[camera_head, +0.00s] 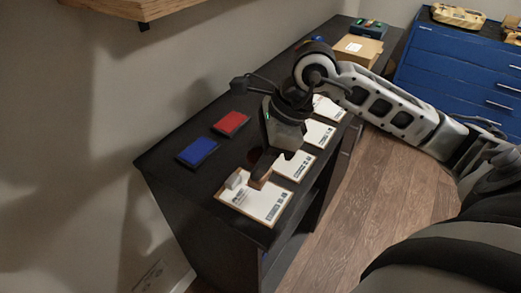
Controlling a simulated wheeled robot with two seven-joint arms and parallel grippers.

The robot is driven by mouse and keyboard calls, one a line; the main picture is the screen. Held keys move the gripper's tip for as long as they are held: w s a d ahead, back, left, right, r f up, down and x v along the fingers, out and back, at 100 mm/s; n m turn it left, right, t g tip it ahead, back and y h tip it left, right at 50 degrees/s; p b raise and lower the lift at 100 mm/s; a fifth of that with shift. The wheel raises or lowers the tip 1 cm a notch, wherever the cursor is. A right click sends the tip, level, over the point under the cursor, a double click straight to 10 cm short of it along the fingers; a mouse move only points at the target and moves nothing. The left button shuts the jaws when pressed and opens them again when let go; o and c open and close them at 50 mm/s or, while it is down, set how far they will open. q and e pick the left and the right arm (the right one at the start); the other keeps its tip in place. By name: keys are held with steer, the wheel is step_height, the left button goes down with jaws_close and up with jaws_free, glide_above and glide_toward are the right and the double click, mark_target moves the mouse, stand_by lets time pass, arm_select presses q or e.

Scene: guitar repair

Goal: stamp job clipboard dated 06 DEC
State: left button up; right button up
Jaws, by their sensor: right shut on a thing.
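Several clipboards with white sheets lie in a row on the dark bench. The nearest clipboard (262,206) is at the bench's near end, with others behind it (294,166) (319,134). Their printing is too small to read, so I cannot tell which is dated 06 DEC. My right gripper (265,168) points down over the nearest clipboard, shut on a brown, wooden-looking stamp (259,181). The stamp is at the clipboard's upper part; I cannot tell whether it touches the sheet. A small whitish piece (235,180) is just left of it. My left gripper is out of view.
A blue pad (197,151) and a red pad (231,123) lie on the bench (178,133) left of the clipboards. A cardboard box (356,50) stands at the far end. A blue drawer cabinet (455,65) is at the back right. A wooden shelf (130,8) juts from the wall.

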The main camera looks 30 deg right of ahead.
mark_target(261, 180)
steer(key=shift+d+r+m, duration=0.15)
steer(key=shift+m, duration=0.25)
steer(key=shift+f, duration=0.25)
steer(key=shift+f+b, duration=0.6)
step_height(261, 180, down, 4)
steer(key=shift+r+b, duration=0.2)
steer(key=shift+b, duration=0.8)
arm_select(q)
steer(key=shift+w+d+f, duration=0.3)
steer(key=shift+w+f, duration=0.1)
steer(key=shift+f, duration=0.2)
arm_select(e)
steer(key=shift+f, duration=0.35)
arm_select(q)
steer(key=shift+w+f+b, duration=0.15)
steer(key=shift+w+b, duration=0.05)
steer(key=shift+b, duration=0.15)
arm_select(e)
steer(key=shift+f, duration=0.2)
arm_select(q)
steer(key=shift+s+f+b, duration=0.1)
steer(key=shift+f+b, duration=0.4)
steer(key=shift+b, duration=0.15)
arm_select(e)
steer(key=shift+f, duration=0.45)
